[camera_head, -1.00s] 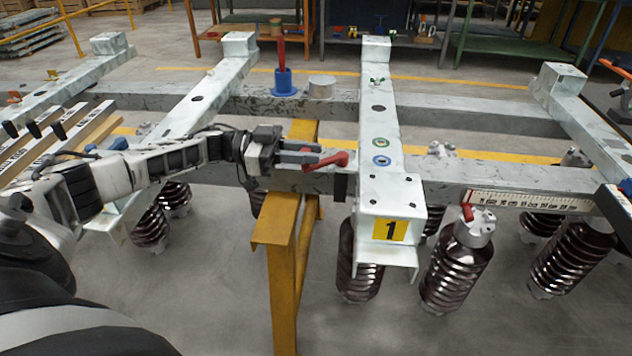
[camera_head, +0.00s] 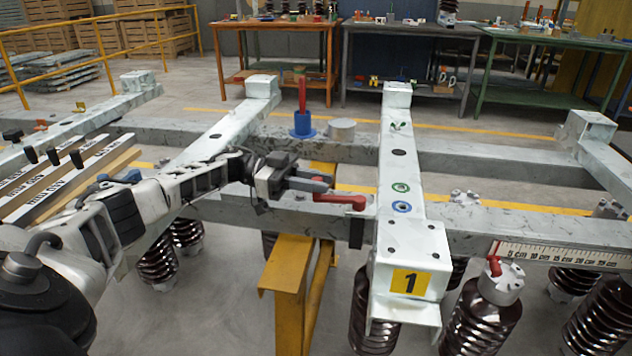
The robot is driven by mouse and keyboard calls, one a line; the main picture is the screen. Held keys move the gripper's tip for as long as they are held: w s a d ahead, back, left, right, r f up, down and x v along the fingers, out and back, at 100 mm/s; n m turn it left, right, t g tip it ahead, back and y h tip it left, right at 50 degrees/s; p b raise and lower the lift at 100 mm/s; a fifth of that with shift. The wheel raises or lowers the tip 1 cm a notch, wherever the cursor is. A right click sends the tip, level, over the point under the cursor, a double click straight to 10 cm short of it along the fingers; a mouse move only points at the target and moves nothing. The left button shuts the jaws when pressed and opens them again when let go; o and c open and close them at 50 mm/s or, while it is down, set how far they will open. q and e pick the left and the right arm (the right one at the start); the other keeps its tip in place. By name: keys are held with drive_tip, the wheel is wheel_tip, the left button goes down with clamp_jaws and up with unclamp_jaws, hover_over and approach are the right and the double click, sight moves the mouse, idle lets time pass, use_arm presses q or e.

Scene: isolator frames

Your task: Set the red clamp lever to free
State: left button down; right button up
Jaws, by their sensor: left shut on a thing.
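The red clamp lever (camera_head: 345,201) is on the near grey beam, left of the white crossbar marked 1. It lies about level, its right end by the crossbar and its left end at my gripper. My left gripper (camera_head: 318,188) reaches in from the left and is shut on the lever's left end; the fingers partly hide the grip. My right gripper is not in view.
A blue cup (camera_head: 304,126) with an upright red handle stands on the far beam beside a grey cylinder (camera_head: 341,129). The crossbar (camera_head: 398,170) stands close right of the lever. A yellow post (camera_head: 288,290) is below. Workbenches (camera_head: 275,60) line the back.

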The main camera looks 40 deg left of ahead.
use_arm(q)
drive_tip(key=shift+w+d+r, duration=0.1)
drive_tip(key=shift+r, duration=0.05)
drive_tip(key=c, duration=1.3)
unclamp_jaws()
drive_tip(key=shift+d, duration=0.1)
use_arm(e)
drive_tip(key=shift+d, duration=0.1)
use_arm(q)
drive_tip(key=b+v, duration=0.1)
drive_tip(key=v, duration=0.6)
drive_tip(key=shift+a, duration=0.35)
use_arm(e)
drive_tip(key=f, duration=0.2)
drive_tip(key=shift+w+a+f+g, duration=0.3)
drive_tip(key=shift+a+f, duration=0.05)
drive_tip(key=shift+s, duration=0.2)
